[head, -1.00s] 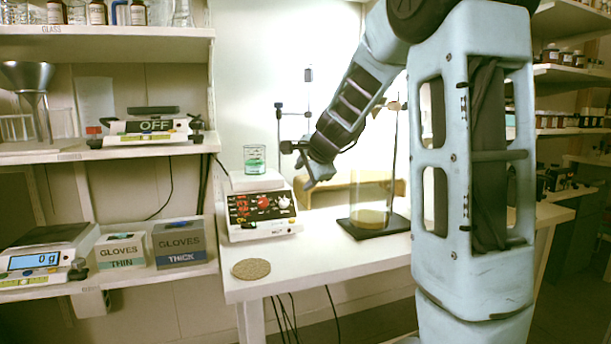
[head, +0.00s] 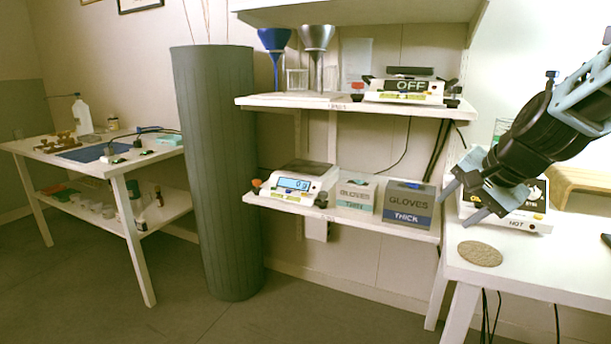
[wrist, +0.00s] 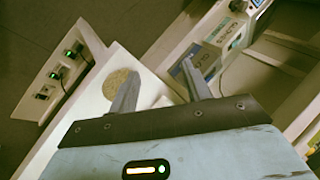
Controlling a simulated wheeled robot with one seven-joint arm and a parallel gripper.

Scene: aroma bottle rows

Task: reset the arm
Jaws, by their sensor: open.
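My gripper (head: 466,203) is at the right of the head view, in front of the hot plate (head: 520,215) on the white bench (head: 540,268). Its two fingers are apart with nothing between them. In the wrist view my gripper (wrist: 158,88) also shows open and empty, with a round cork mat (wrist: 120,84) beyond the left finger. The cork mat (head: 480,254) lies flat on the bench below and apart from the gripper. A glass beaker (head: 499,130) on the hot plate is mostly hidden behind my arm.
Shelves on the wall hold a scale (head: 300,183), a thin gloves box (head: 356,195), a thick gloves box (head: 408,205) and an upper scale (head: 404,90). A grey column (head: 215,170) stands left of them. A low table (head: 150,160) stands at the far left.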

